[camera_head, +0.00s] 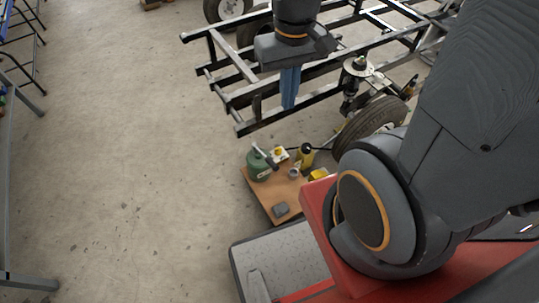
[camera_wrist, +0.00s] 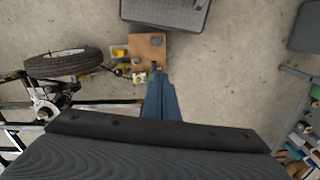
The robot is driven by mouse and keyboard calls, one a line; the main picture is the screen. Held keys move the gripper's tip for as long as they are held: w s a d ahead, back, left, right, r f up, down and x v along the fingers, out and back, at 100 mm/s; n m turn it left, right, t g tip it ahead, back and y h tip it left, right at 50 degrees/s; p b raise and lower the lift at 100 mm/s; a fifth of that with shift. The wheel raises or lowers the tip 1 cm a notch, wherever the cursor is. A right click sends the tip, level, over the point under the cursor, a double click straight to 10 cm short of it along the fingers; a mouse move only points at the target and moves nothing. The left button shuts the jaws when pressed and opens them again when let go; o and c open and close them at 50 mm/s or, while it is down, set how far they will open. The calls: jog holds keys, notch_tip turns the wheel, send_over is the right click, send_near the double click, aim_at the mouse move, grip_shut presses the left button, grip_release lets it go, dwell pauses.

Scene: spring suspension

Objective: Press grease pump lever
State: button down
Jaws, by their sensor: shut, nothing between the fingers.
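A green grease pump (camera_head: 259,168) stands on a small brown board (camera_head: 262,197) on the floor in the head view. Its pale lever (camera_head: 266,156) slants across its top. My gripper (camera_head: 288,104) has blue fingers pointing down, shut and empty. In the head view it appears above the pump, in front of the dark frame, apart from the lever. In the wrist view, the fingers (camera_wrist: 159,76) reach towards the edge of the board (camera_wrist: 150,53). There the pump is mostly hidden behind the fingers, and I cannot make out the lever.
A black metal frame (camera_head: 260,110) with a wheel (camera_head: 372,122) and spring strut stands beside the board. A yellow-and-black bottle (camera_head: 305,155), small parts and a grey block (camera_head: 281,209) share the board. Open concrete floor lies to the left.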

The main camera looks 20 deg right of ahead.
jog(key=w+a+f+n+g+h+b, duration=0.1)
jog(key=w+f+n+b, duration=0.35)
jog(key=f, duration=0.25)
jog(key=w+a+f+n+g+b, duration=0.1)
jog(key=w+f+n+b, duration=0.2)
jog(key=w+f+n, duration=0.4)
jog(key=n+g+h+b, duration=0.1)
jog(key=n+h+b, duration=0.1)
jog(key=n+b, duration=0.6)
send_over(271, 162)
jog(key=w+a, duration=0.4)
jog(key=w, duration=0.1)
notch_tip(271, 162, down, 18)
jog(key=r+n, duration=0.1)
jog(key=shift+a+f+p, duration=0.15)
jog(key=shift+f+p, duration=0.1)
jog(key=shift+p, duration=0.25)
jog(key=x, duration=0.4)
jog(key=b+x, duration=0.1)
jog(key=x, duration=0.4)
jog(key=b+x, duration=0.1)
jog(key=x, duration=0.4)
jog(key=shift+s+r, duration=0.1)
jog(key=shift+s, duration=0.15)
